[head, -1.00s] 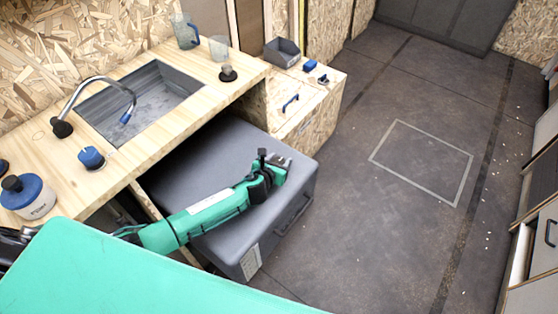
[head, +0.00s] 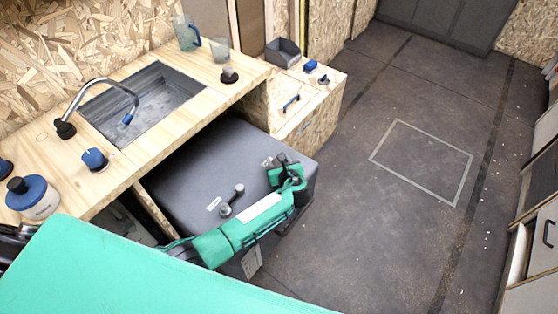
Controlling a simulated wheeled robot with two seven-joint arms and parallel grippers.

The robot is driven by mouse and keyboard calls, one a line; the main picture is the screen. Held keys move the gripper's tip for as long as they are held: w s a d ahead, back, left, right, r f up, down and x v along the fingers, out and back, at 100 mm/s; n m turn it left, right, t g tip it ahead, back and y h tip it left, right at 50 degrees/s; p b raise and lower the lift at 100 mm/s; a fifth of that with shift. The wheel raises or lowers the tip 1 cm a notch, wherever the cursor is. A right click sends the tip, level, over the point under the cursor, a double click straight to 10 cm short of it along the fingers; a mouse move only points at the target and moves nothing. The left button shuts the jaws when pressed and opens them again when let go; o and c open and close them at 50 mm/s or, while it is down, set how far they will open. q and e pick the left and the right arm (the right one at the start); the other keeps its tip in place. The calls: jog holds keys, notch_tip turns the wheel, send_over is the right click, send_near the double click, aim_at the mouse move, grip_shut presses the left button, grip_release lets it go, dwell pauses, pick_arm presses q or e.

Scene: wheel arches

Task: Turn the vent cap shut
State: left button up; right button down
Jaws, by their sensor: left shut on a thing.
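A large dark grey box (head: 200,160) stands beneath and beside the wooden counter. My left gripper (head: 284,165) is at the right part of the box top, beside a small pale label. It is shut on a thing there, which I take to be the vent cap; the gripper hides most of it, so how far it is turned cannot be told. A grey lever-like fitting (head: 232,199) stands on the box top left of the gripper, beside another pale label. My right gripper is not in view.
A wooden cabinet (head: 310,110) stands behind the box. The floor to the right is clear.

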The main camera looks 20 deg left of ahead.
pick_arm(q)
jog(key=n+g+y, duration=0.2)
jog(key=n, duration=0.1)
jog(key=shift+y+b, duration=0.3)
jog(key=shift+f+n+g+y+b, duration=0.1)
jog(key=shift+n+g+y+b, duration=0.4)
jog(key=shift+n+g, duration=0.4)
jog(key=n+g+y+b, duration=0.1)
jog(key=n+g, duration=0.1)
jog(key=n+g+y+b, duration=0.1)
jog(key=n+g+b, duration=0.1)
jog(key=g, duration=0.1)
jog(key=shift+s+a+n, duration=0.1)
jog(key=shift+s+n, duration=0.05)
jog(key=shift+n, duration=0.15)
jog(key=shift+n+g, duration=0.3)
jog(key=shift+g, duration=0.2)
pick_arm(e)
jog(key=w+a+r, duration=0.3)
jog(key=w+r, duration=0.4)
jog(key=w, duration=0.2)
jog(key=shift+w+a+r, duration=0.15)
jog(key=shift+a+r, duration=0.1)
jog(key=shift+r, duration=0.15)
pick_arm(q)
jog(key=o, duration=1)
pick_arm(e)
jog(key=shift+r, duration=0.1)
